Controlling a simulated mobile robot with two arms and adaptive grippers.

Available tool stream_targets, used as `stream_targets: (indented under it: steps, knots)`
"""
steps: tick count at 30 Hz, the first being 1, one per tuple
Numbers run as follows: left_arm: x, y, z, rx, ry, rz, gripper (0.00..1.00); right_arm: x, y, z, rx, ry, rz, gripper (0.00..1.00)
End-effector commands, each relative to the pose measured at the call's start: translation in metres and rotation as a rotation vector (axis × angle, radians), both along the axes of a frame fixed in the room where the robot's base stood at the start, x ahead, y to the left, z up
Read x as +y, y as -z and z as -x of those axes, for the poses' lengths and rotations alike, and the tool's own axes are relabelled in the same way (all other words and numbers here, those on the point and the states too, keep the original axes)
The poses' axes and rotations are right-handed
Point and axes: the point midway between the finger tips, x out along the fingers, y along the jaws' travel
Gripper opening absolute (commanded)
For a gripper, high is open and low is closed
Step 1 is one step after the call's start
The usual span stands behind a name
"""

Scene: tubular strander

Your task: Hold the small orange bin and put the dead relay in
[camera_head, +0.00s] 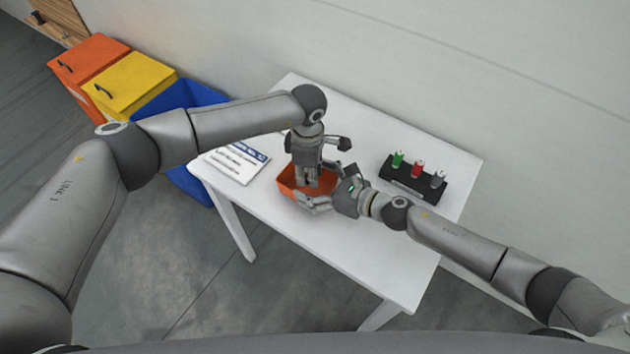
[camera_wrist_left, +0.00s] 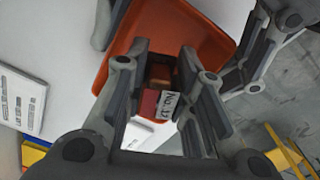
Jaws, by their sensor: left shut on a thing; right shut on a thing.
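The small orange bin (camera_head: 287,186) stands on the white table, and its rim and inner wall also show in the left wrist view (camera_wrist_left: 205,45). My left gripper (camera_head: 308,184) points down into the bin. In the left wrist view its fingers (camera_wrist_left: 160,82) are shut on a dark red relay with a white label (camera_wrist_left: 150,104), which is between them over the bin. In the head view the relay is hidden by the fingers. My right gripper (camera_head: 326,192) is shut on the bin's right side, and part of it shows in the left wrist view (camera_wrist_left: 262,62).
A black holder (camera_head: 412,180) with green, red and grey cylinders stands on the table's right. A printed sheet (camera_head: 236,162) lies at the left. Orange (camera_head: 88,58), yellow (camera_head: 128,84) and blue (camera_head: 180,103) bins stand on the floor beyond the table's left. The front tabletop is clear.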

Motion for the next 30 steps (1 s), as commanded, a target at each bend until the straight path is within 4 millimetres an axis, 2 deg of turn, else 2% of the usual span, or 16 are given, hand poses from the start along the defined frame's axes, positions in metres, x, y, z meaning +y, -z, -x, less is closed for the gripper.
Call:
stream_targets:
  steps: [7,8,13,23,26,30]
  knots:
    - [0.000,0.000,0.000,-0.001,0.000,0.000,0.00,0.000,0.002,0.001,0.001,0.000,0.003,0.63]
    - [0.000,0.000,0.000,-0.001,0.000,0.000,0.28,0.000,0.002,0.001,0.001,0.000,0.003,0.63]
    - [0.000,0.000,0.000,-0.001,0.000,0.000,0.49,0.000,0.002,0.001,0.002,-0.001,0.002,0.63]
    - [0.000,-0.001,0.000,-0.001,0.000,0.000,0.49,0.000,0.002,0.001,0.002,-0.001,0.004,0.63]
    - [0.000,-0.010,-0.001,-0.003,0.000,0.001,0.49,0.000,0.002,0.001,0.002,-0.001,0.004,0.63]
    - [0.000,-0.034,-0.002,-0.005,0.001,0.001,0.49,0.000,0.002,0.001,0.002,-0.001,0.004,0.63]
